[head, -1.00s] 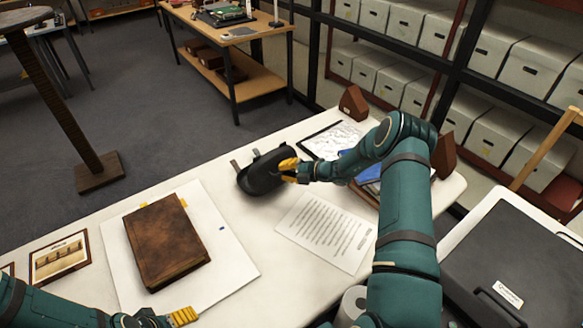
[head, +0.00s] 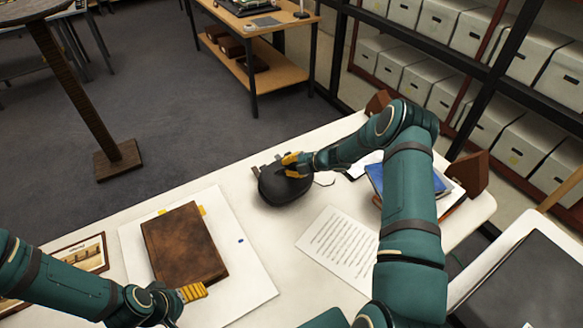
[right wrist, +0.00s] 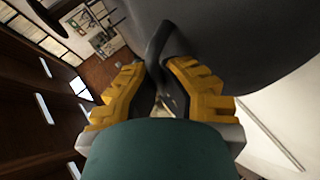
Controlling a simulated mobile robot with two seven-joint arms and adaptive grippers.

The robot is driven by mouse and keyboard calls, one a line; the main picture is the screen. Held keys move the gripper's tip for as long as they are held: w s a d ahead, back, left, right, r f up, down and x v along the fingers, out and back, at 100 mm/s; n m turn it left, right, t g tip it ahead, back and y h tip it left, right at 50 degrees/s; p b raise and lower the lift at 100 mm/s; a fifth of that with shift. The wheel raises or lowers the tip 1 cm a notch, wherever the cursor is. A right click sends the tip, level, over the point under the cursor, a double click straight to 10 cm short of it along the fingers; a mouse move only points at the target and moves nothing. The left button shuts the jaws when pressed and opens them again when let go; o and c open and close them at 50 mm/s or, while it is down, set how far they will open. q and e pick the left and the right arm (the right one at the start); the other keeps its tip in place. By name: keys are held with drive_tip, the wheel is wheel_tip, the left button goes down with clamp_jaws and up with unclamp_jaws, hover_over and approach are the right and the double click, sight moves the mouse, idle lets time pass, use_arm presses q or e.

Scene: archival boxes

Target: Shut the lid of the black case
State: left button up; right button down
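The black case (head: 285,188) sits near the far edge of the white table. It looks like a rounded dark shell with its lid down or nearly down; I cannot tell if the lid is fully closed. My right gripper (head: 292,165) is at the top far side of the case. In the right wrist view its yellow fingers (right wrist: 158,78) close around a narrow dark strip of the case, and the dark shell (right wrist: 240,40) fills the upper right. My left gripper (head: 192,292) is beside the brown book, away from the case; its finger gap is unclear.
A brown book (head: 183,243) lies on a white board (head: 250,275) left of the case. A printed sheet (head: 340,243) lies right of it. A blue folder (head: 378,178) and brown wooden blocks (head: 466,174) are farther right, partly behind my right arm.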

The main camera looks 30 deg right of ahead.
drive_tip(key=shift+w+a+f, duration=0.15)
drive_tip(key=shift+w+f, duration=0.25)
drive_tip(key=shift+w, duration=0.35)
drive_tip(key=shift+w+a+f+m+g+h, duration=0.1)
drive_tip(key=shift+w+f+m+g+h, duration=0.35)
drive_tip(key=shift+w+f+g, duration=0.6)
drive_tip(key=shift+s+r+g, duration=0.1)
drive_tip(key=shift+g, duration=0.25)
drive_tip(key=c, duration=1.1)
unclamp_jaws()
drive_tip(key=shift+o, duration=0.2)
drive_tip(key=shift+s, duration=0.1)
drive_tip(key=v, duration=1.2)
